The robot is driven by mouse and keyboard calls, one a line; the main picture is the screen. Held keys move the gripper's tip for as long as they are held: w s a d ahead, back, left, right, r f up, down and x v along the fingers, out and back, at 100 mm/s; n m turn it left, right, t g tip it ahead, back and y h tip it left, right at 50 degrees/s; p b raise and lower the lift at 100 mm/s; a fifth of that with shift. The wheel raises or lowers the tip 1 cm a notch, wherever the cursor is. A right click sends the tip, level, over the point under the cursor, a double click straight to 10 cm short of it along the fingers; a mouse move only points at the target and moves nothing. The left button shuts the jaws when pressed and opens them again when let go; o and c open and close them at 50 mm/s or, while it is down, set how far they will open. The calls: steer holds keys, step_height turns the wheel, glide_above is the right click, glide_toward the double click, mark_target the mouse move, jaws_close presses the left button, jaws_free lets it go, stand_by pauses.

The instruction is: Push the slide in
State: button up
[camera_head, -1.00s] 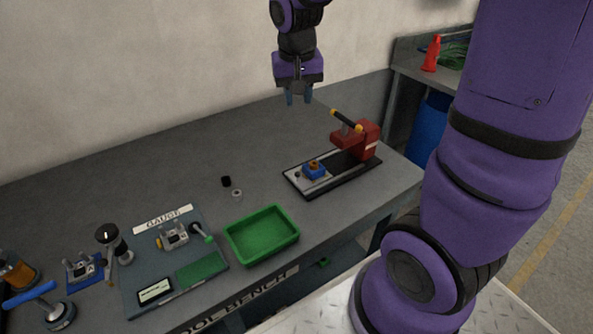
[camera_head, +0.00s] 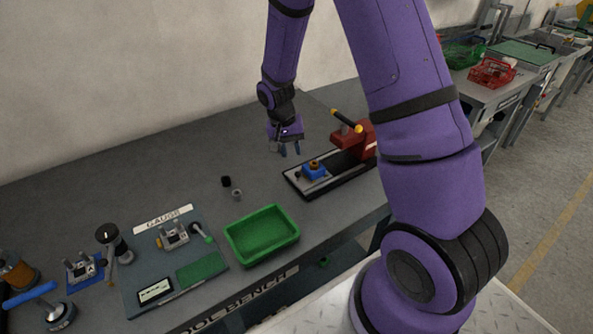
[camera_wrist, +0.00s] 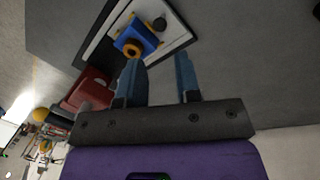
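The slide is a small blue block (camera_head: 314,170) with a copper-coloured coil on top. It sits on the light plate of a black-edged base (camera_head: 296,185), left of the red press (camera_head: 359,138) with its yellow-ended handle (camera_head: 347,121). My gripper (camera_head: 290,150) hangs above the bench behind and left of the block, fingers down. In the wrist view its two blue fingers (camera_wrist: 158,75) are apart with nothing between them.
A green tray (camera_head: 262,236) stands in front of the base. A gauge board (camera_head: 150,262) with a small fixture is at the left. A black cap (camera_head: 225,181) and a small grey ring (camera_head: 236,194) lie between. The bench behind is clear.

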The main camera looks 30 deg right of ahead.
mark_target(297, 172)
steer(key=f, duration=0.2)
steer(key=d+f, duration=0.1)
steer(key=f, duration=0.2)
steer(key=s+f, duration=0.1)
steer(key=f, duration=0.2)
steer(key=shift+d+f, duration=0.2)
steer(key=shift+d, duration=0.05)
